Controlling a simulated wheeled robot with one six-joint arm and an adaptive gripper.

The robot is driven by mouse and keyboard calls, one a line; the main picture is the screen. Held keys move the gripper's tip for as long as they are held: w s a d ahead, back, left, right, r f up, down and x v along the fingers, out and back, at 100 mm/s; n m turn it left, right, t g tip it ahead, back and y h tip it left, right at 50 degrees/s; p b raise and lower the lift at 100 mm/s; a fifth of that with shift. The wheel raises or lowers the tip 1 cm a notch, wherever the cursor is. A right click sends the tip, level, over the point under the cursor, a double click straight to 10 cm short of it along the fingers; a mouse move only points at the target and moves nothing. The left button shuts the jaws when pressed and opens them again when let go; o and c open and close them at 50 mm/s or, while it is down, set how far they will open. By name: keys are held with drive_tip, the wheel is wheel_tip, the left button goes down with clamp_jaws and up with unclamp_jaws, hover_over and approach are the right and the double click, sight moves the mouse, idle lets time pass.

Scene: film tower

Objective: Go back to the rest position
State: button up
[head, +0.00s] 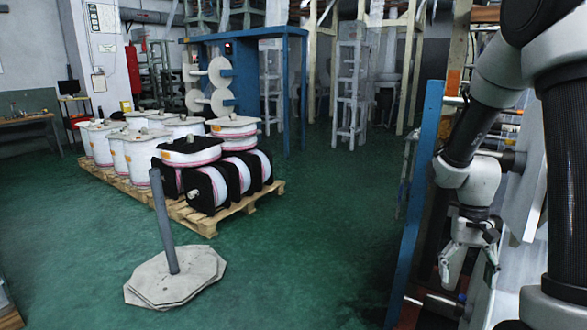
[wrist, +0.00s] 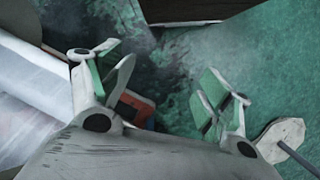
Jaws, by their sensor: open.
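My gripper (head: 468,278) hangs pointing down at the right side of the head view, below my arm. It is close to the machine with the blue upright post (head: 418,190). In the wrist view my gripper (wrist: 165,95) shows its two fingers spread wide apart, with nothing between them but the green floor further below. My gripper is open and empty. Part of the machine behind my gripper is hidden by my arm.
A wooden pallet (head: 207,226) with several white and black film rolls stands left of centre. A grey post on a stone-like base (head: 178,278) stands in front of it. A blue frame (head: 303,95) is behind. Green floor (head: 320,240) is clear in the middle.

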drive_tip(key=s+a+r+n+t, duration=0.2)
drive_tip(key=s+r+t, duration=0.2)
drive_tip(key=r, duration=0.6)
drive_tip(key=s+a+r+n+t, duration=0.2)
drive_tip(key=s+r+t, duration=0.1)
drive_tip(key=s+r, duration=0.5)
wheel_tip(320, 180, up, 3)
drive_tip(key=shift+s+a+r+t, duration=0.15)
drive_tip(key=shift+t, duration=0.25)
idle(0.4)
